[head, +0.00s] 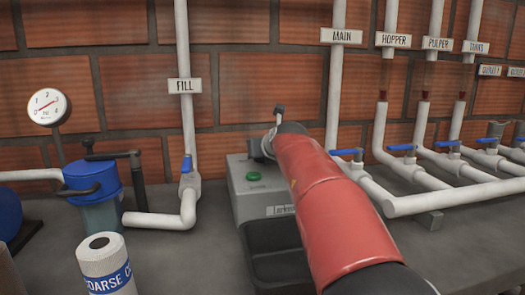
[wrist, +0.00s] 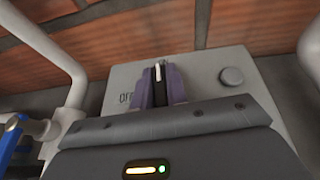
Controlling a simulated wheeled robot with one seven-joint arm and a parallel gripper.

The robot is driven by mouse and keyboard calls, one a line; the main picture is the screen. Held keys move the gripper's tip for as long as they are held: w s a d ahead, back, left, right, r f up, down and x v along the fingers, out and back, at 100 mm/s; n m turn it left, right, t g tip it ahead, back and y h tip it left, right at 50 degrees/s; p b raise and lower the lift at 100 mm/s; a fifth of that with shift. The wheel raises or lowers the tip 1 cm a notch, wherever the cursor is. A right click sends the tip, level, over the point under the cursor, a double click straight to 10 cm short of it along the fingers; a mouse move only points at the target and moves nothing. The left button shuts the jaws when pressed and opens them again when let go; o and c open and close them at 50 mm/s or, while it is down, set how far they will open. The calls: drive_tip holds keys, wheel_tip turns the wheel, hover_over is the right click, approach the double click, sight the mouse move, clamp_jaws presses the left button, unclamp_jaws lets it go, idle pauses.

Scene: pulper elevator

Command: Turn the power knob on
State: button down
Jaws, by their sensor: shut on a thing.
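The power knob (wrist: 158,71) is dark with a pale line on it, on the grey control box face in the wrist view. The pale line points nearly straight up in that view. My gripper (wrist: 159,84) has its two purple fingers on either side of the knob, shut on it. An OFF label (wrist: 126,98) shows just left of the fingers, partly covered. In the head view the grey control box (head: 242,200) has a green button (head: 253,177); my red arm hides the knob and the fingers there.
In the head view, white pipes with blue valve handles (head: 402,148) run at right. A blue-lidded filter (head: 90,178), a fill pipe (head: 183,120) and a labelled canister (head: 105,262) stand left.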

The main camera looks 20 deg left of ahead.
sight(268, 171)
drive_tip(key=shift+m+t+h, duration=0.3)
drive_tip(key=shift+m+h, duration=0.1)
drive_tip(key=shift+h, duration=0.1)
drive_tip(key=c, duration=1.4)
unclamp_jaws()
drive_tip(key=b+v, duration=0.1)
drive_tip(key=v, duration=0.6)
drive_tip(key=shift+s+a, duration=0.1)
drive_tip(key=shift+s+d+r, duration=0.1)
drive_tip(key=shift+s+d, duration=0.2)
